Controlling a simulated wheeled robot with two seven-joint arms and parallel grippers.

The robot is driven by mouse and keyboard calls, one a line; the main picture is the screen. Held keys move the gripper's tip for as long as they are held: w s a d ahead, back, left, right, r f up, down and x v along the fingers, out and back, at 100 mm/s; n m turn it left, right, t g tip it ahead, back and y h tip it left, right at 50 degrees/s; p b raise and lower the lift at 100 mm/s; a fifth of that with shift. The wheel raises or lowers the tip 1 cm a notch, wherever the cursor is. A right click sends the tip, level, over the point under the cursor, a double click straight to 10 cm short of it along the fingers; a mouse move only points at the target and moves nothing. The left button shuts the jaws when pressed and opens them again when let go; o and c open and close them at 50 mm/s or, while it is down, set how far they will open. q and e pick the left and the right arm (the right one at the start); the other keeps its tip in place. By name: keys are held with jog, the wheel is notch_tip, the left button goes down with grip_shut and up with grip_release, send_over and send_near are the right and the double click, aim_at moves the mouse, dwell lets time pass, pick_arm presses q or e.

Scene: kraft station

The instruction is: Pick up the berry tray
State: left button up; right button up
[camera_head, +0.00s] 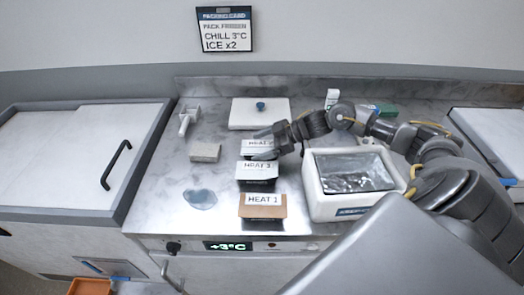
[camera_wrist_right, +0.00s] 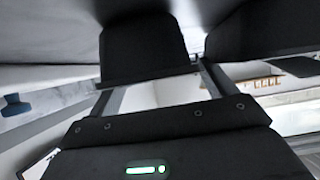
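No tray that I can tell by its look as the berry tray shows. My right gripper (camera_head: 264,142) is at the back tray, reaching in from the right; contact is unclear. In the right wrist view its two dark fingers (camera_wrist_right: 198,50) stand apart with a bright gap between them. My left gripper is not in view.
A white cooler box (camera_head: 324,203) with a clear lid stands right of the trays. A white board (camera_head: 240,115) lies behind. A grey block (camera_head: 205,152), a white scoop-like tool (camera_head: 187,118) and a bluish gel-like patch (camera_head: 201,199) lie left. Bare counter (camera_head: 160,185) shows at left.

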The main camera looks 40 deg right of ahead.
aim_at(261, 147)
jog(key=shift+s+f, duration=0.35)
jog(key=shift+f, duration=0.5)
jog(key=shift+c, duration=1.2)
jog(key=shift+w+f, duration=0.1)
jog(key=shift+w, duration=0.2)
jog(key=c, duration=0.7)
jog(key=shift+o, duration=0.2)
jog(key=shift+r, duration=0.2)
jog(key=shift+w+r, duration=0.1)
jog(key=shift+r, duration=0.25)
notch_tip(261, 147, up, 10)
jog(key=shift+w+d+f+b, duration=0.1)
jog(key=shift+f+b, duration=0.05)
jog(key=shift+b, duration=0.55)
